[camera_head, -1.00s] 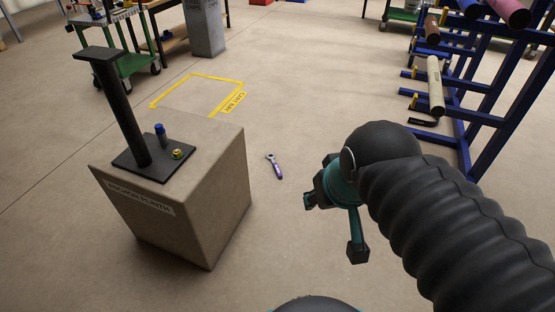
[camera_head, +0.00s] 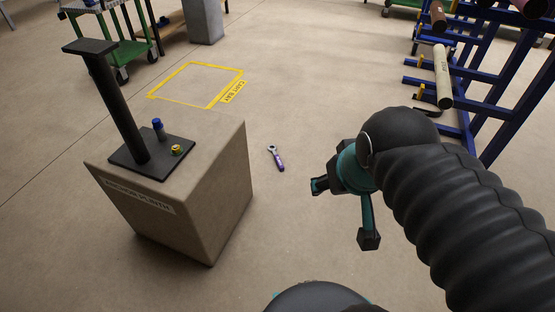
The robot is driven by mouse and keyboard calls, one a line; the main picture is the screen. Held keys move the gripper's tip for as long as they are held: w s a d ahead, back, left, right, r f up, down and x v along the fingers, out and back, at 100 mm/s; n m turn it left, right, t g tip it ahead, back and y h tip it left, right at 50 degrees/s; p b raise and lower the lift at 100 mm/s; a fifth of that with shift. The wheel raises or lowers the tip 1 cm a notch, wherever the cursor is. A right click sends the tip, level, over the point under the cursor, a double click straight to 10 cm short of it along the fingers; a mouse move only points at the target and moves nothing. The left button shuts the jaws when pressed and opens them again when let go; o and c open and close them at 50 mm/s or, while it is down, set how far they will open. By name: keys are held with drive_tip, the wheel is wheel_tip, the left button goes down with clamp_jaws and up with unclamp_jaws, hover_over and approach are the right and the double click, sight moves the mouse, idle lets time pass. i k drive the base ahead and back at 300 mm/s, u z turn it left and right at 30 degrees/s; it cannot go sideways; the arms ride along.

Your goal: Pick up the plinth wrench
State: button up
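The wrench (camera_head: 276,158) lies on the bare floor just right of the plinth (camera_head: 208,195). It has a purple handle and a grey metal head that points away from me. My gripper (camera_head: 342,214) is to the right of the wrench and nearer to me, held above the floor. Its two fingers are spread apart with nothing between them. A gap separates it from the wrench. The plinth is a tan block with a label on its front. On its top are a black post on a base plate, a blue-capped item (camera_head: 159,129) and a small yellow item (camera_head: 177,149).
A blue pipe rack (camera_head: 495,85) with several pipes stands at the right. A yellow marked floor bay (camera_head: 200,85) lies beyond the plinth. A green cart (camera_head: 130,48) and a grey pillar (camera_head: 204,20) are at the back left. Floor around the wrench is clear.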

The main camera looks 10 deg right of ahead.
sight(276, 158)
drive_tip(key=u, duration=0.45)
drive_tip(key=k, duration=0.55)
drive_tip(key=u, duration=0.7)
drive_tip(key=i, duration=0.8)
drive_tip(key=z, duration=1.1)
drive_tip(key=i, duration=0.7)
drive_tip(key=z, duration=0.7)
